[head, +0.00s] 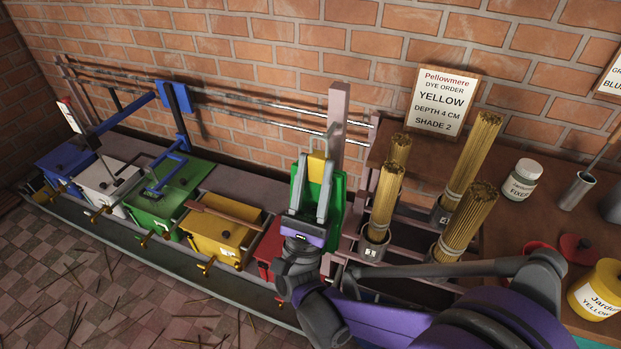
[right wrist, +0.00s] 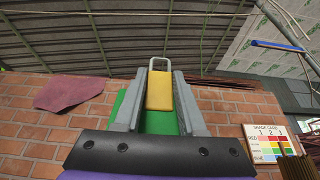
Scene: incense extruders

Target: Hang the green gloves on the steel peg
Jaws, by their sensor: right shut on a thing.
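The green gloves (head: 335,207) hang at my right gripper (head: 318,170), in front of a wooden post. My right gripper is shut on their yellow tab, with green showing behind and beside the fingers. In the right wrist view, the yellow tab (right wrist: 159,91) is between the two grey fingers, with a wire loop above it and green cloth (right wrist: 160,122) behind. A thin grey metal piece shows against the post just above the gripper; I cannot tell whether it is the steel peg or the loop. My left gripper is not in view.
The wooden post (head: 339,100) rises behind the gloves. Lidded vats, including a yellow one (head: 222,232), line the trough to the left. Bundles of sticks (head: 465,222) stand in holders to the right. A yellow tub (head: 600,290) and white jar (head: 521,180) stand on the bench.

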